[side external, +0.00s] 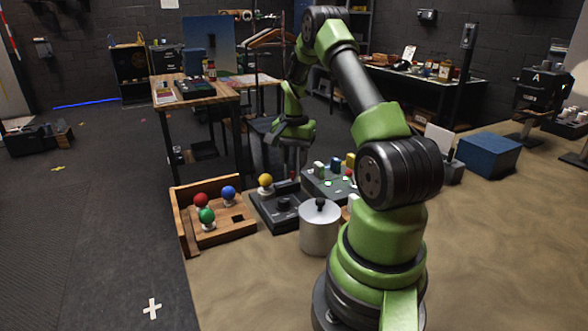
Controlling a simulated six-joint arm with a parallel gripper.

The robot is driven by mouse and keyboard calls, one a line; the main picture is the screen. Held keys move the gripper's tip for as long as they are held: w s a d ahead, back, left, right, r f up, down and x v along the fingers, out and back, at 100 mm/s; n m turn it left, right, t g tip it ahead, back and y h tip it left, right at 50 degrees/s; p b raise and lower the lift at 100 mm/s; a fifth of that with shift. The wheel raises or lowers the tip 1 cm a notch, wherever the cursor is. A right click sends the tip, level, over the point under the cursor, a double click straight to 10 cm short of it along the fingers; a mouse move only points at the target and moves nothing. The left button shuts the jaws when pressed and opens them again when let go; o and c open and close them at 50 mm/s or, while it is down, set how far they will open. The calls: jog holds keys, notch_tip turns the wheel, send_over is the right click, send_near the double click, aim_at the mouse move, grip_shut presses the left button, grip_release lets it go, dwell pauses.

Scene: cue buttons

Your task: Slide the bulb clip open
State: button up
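A black base unit (284,207) stands on the sandy-coloured table, with a round yellow bulb (265,181) on its back left and a dark knob on top. I cannot make out which part of it is the bulb clip. A wooden tray (180,222) to its left holds a red bulb (201,200), a blue bulb (228,193) and a green bulb (207,216). My gripper (298,168) points down above and behind the black unit, near a dark button panel (322,184). Its fingers are small and dim, so their opening is unclear.
A metal pot with a black-knobbed lid (319,230) stands in front of the black unit, near my arm's base. A blue box (488,155) is at the back right.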

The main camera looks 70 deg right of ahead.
aim_at(293, 172)
notch_tip(293, 172, up, 6)
jog(key=shift+f, duration=0.1)
dwell(0.4)
jog(key=w+a+r+n+t, duration=0.2)
jog(key=a+r+n, duration=0.1)
jog(key=a+r, duration=0.5)
jog(key=w+a+r+n+t, duration=0.15)
jog(key=a+r+n, duration=0.35)
jog(key=a, duration=0.5)
jog(key=s+a+r+n+t+y, duration=0.1)
jog(key=s+a+n+t, duration=0.1)
jog(key=s+a, duration=0.3)
jog(key=s+a+r+n+t+y, duration=0.1)
jog(key=s+a+n, duration=0.3)
jog(key=a, duration=0.5)
jog(key=shift+s+a+r+t, duration=0.4)
jog(key=shift+s+r, duration=0.15)
jog(key=shift+s, duration=0.55)
